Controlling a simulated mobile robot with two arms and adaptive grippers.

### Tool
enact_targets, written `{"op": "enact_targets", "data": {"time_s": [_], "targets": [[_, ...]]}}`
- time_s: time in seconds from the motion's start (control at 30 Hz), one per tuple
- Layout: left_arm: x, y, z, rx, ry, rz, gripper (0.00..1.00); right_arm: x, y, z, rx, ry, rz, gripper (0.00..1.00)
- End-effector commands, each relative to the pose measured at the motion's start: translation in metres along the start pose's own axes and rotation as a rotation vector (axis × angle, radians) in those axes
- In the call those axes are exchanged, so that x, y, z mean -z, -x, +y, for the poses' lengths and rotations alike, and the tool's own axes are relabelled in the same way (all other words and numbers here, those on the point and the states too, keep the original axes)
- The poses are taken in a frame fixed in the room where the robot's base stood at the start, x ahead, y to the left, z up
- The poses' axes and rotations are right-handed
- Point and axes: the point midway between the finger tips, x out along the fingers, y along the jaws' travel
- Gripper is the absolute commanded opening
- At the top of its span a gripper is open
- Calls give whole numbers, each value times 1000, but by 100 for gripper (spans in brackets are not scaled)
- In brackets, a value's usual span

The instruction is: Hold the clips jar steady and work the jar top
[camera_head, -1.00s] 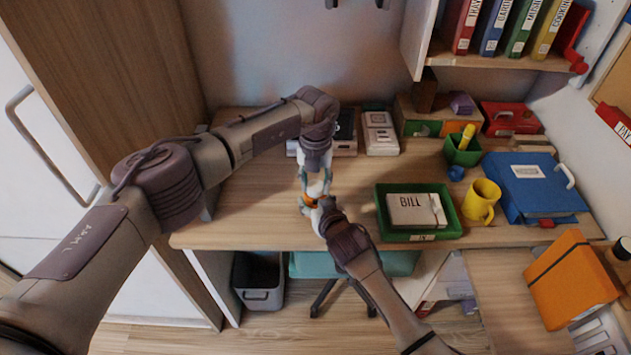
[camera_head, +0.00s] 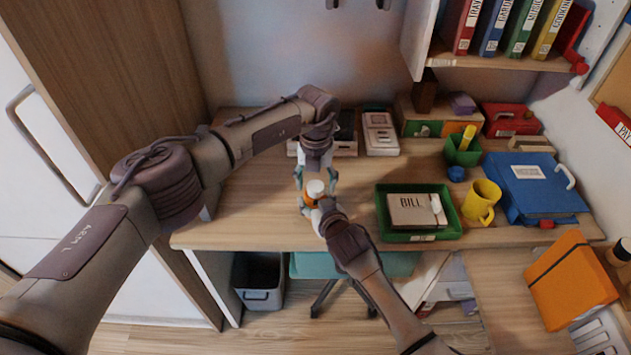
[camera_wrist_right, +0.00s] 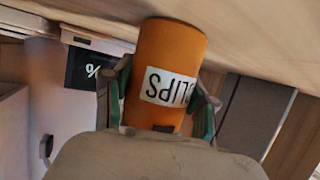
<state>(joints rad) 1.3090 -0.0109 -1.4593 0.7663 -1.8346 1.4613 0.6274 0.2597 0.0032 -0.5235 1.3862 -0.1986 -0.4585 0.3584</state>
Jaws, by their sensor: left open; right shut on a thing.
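The clips jar (camera_head: 313,197) is an orange jar with a white top (camera_head: 316,188), upright on the desk in the head view. In the right wrist view the orange jar (camera_wrist_right: 170,60) fills the middle, with its white label partly cut off by my gripper. My right gripper (camera_head: 314,206) is shut around the jar's body, its fingers on both sides of it. My left gripper (camera_head: 316,178) points down from above, open, its fingers spread to either side of the white top. Whether the left fingers touch the top cannot be told.
A green tray (camera_head: 384,229) with a BILL box (camera_head: 412,209) stands right of the jar. A yellow mug (camera_head: 481,201), a green pen cup (camera_head: 462,152) and a blue binder (camera_head: 527,180) are farther right. The desk (camera_head: 240,215) left of the jar is clear.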

Motion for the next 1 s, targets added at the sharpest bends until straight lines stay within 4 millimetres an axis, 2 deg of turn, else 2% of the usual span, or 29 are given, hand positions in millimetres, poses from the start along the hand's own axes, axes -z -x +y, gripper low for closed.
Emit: {"op": "enact_targets", "data": {"time_s": [0.17,0.4,0.6,0.73,1.0], "targets": [[-2,26,1,0,0,-5,67,-1,0,0,0,0,-2,17],[-2,78,1,0,1,-6,67,-1,0,0,0,0,-2,17],[-1,108,1,0,1,-3,67,-1,0,0,0,0,-2,17],[-1,116,1,0,1,-3,67,-1,0,0,0,0,-2,17],[-1,118,1,0,1,-1,67,-1,0,0,0,0,-1,17]]}}
